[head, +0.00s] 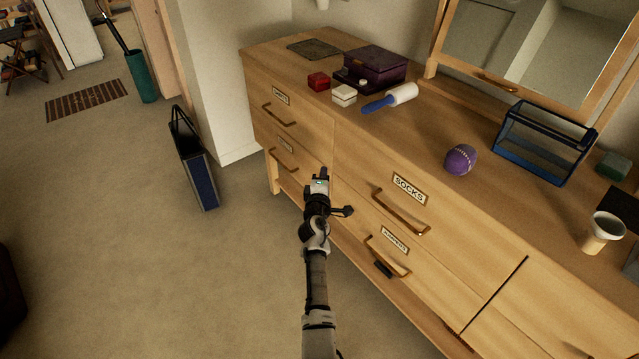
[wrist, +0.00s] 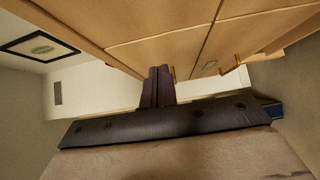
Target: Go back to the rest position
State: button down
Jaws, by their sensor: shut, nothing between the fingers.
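My gripper (head: 320,184) is at the end of my raised arm, in front of the wooden dresser (head: 353,137) in the head view. It appears close to the drawer fronts, left of the drawer labelled SOCKS (head: 400,203). In the wrist view its two dark fingers (wrist: 158,86) are together and hold nothing. The dresser's wooden front shows across the top of the wrist view (wrist: 180,42). The drawers in view look closed. Whether the fingertips touch the dresser I cannot tell.
The dresser top holds a dark purple box (head: 374,66), a lint roller (head: 391,98), a purple ball (head: 460,159), a blue-framed glass case (head: 543,142) and a cup (head: 603,232). A blue bag (head: 196,165) stands on the floor at left.

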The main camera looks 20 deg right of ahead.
jog(key=shift+p+v, duration=0.3)
jog(key=shift+v, duration=1.9)
